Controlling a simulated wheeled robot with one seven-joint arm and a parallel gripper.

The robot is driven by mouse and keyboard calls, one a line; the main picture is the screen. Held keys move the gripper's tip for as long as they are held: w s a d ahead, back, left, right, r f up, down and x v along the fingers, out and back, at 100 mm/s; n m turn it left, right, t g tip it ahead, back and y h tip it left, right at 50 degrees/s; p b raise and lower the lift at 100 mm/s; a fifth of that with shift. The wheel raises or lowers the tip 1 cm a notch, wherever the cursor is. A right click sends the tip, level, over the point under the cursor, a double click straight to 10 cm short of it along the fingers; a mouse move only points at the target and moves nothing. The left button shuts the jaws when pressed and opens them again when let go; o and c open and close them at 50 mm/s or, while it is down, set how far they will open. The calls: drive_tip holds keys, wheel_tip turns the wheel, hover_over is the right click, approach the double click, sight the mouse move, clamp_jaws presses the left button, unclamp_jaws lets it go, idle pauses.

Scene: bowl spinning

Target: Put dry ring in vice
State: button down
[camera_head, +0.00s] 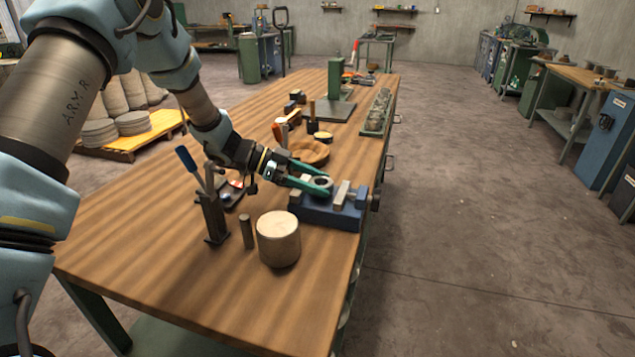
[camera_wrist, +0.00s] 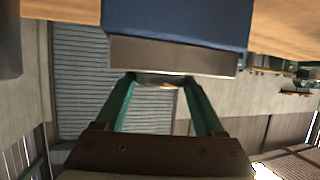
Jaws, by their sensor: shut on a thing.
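The blue vice (camera_head: 325,214) sits near the right edge of the workbench, with pale metal jaws (camera_head: 342,194). My gripper (camera_head: 321,184) reaches in from the left, its green fingers shut on a small grey ring (camera_head: 324,182). The ring is at the vice, close to the jaws. I cannot tell whether it lies fully between them. In the wrist view the fingers of my gripper (camera_wrist: 160,90) reach to the vice's blue body and grey metal face (camera_wrist: 175,55). Only a sliver of the ring (camera_wrist: 160,80) shows there; the rest is hidden.
A pale round wooden block (camera_head: 279,238) and a short dark cylinder (camera_head: 247,231) stand in front of the vice. A dark holder with tools (camera_head: 213,214) stands left of them. A wooden bowl (camera_head: 309,151) sits behind my gripper.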

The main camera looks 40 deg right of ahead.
drive_tip(key=shift+f, duration=0.5)
unclamp_jaws()
drive_tip(key=shift+f, duration=0.15)
drive_tip(key=b+v, duration=0.3)
drive_tip(key=v, duration=0.9)
